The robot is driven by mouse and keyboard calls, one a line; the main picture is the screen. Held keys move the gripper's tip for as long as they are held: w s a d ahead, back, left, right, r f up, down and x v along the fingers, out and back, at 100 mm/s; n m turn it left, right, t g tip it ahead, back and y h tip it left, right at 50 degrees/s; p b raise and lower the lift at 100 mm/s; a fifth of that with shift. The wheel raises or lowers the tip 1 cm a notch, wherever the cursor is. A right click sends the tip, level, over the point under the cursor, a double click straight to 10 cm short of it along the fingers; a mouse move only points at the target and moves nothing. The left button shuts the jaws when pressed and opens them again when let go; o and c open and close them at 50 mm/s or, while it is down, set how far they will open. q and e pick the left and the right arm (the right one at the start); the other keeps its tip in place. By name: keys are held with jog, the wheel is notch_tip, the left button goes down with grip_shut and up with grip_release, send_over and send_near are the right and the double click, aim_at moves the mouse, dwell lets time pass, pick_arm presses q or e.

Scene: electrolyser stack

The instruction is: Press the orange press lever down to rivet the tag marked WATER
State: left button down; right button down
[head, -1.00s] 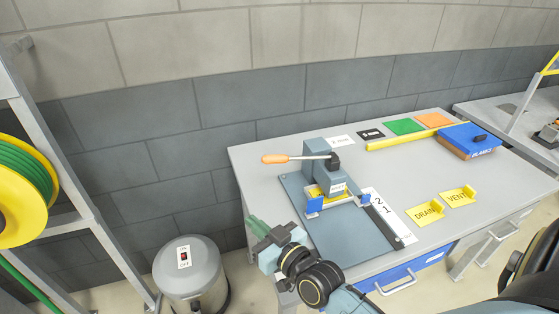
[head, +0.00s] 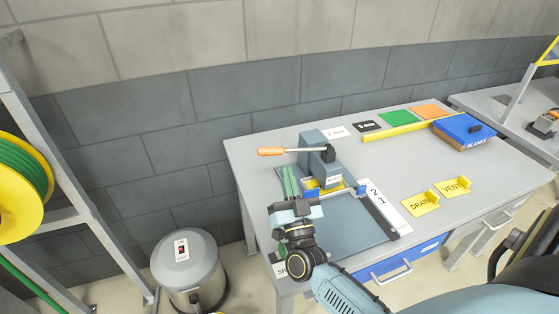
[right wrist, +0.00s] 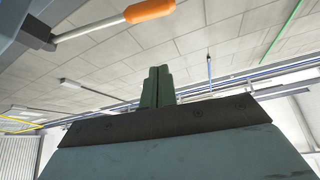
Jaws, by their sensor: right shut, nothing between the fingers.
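The orange press lever (head: 272,151) sticks out to the left from the grey-blue press (head: 313,142), its metal rod about level. It also shows at the top of the right wrist view (right wrist: 150,10). A yellow tag (head: 312,187) lies under the press between blue clamps; its lettering is mostly hidden. My right gripper (head: 290,176), with green fingers, is shut and empty. It points toward the press, in front of the lever in the picture, and does not touch the handle. In the right wrist view its fingers (right wrist: 158,85) are together. My left gripper is not in view.
Yellow tags DRAIN (head: 420,203) and VENT (head: 453,188) lie on the bench to the right. A blue BLANKS box (head: 464,134) and a yellow bar (head: 398,131) lie farther back.

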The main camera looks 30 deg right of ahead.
notch_tip(320, 180, up, 5)
jog(key=p, duration=0.1)
send_over(276, 153)
jog(key=s, duration=0.2)
jog(key=f, duration=0.2)
jog(key=f+b, duration=0.1)
jog(key=shift+w+a, duration=0.25)
jog(key=shift+a, duration=0.15)
jog(key=shift+w+a+f, duration=0.1)
jog(key=shift+w+f, duration=0.05)
jog(key=shift+f, duration=0.4)
